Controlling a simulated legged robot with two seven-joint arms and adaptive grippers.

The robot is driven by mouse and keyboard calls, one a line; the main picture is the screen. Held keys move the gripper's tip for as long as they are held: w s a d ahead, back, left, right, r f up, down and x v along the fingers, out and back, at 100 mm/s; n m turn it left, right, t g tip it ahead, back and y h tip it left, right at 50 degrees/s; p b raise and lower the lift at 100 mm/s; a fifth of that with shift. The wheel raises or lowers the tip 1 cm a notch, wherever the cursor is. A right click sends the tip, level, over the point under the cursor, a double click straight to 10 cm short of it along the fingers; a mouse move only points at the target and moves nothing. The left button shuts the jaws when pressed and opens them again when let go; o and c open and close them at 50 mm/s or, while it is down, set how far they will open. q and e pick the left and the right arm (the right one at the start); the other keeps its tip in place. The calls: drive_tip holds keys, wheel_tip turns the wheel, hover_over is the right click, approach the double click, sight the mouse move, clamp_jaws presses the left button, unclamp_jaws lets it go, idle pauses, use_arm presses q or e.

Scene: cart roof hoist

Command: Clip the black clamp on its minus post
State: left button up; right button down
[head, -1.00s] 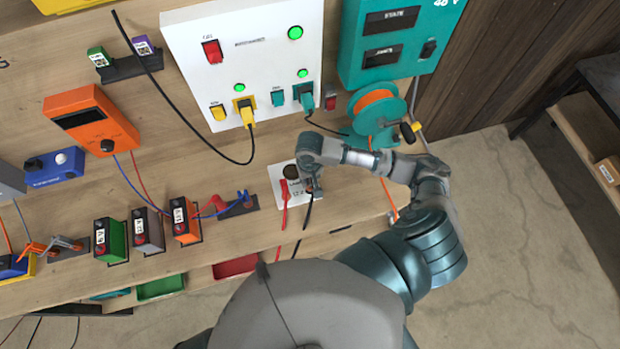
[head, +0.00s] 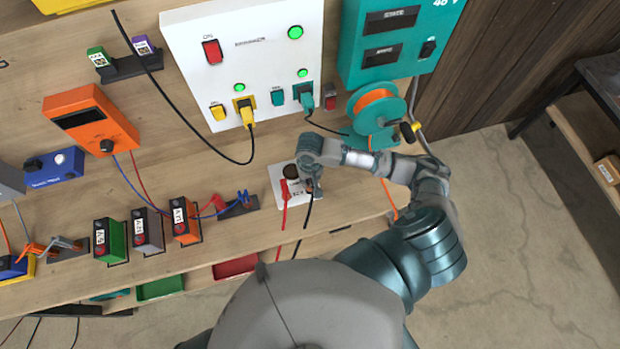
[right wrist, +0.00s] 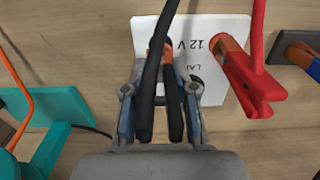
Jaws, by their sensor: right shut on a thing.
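The black clamp (right wrist: 174,115) sits between the fingers of my right gripper (right wrist: 160,105), which is shut on it. Its coppery tip points at the white 12 V plate (right wrist: 203,35). The wrist view does not show clearly whether the tip grips a post; the minus post is hidden behind the clamp and its cable. In the head view my right gripper (head: 312,187) is over the plate's right part. The red clamp (right wrist: 250,80) is on the plate beside it, apart from my fingers; it also shows in the head view (head: 285,190). My left gripper is not in view.
A teal reel (head: 377,112) with orange cord stands right of the plate, close to my right arm. A white panel (head: 245,65) with plugs rises behind. Coloured battery blocks (head: 184,220) stand to the left. The bench's front edge is near the plate.

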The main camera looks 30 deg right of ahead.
drive_tip(key=shift+f, duration=1)
drive_tip(key=c, duration=0.8)
unclamp_jaws()
drive_tip(key=shift+c, duration=0.2)
wheel_tip(320, 180, up, 12)
drive_tip(key=shift+f, duration=0.1)
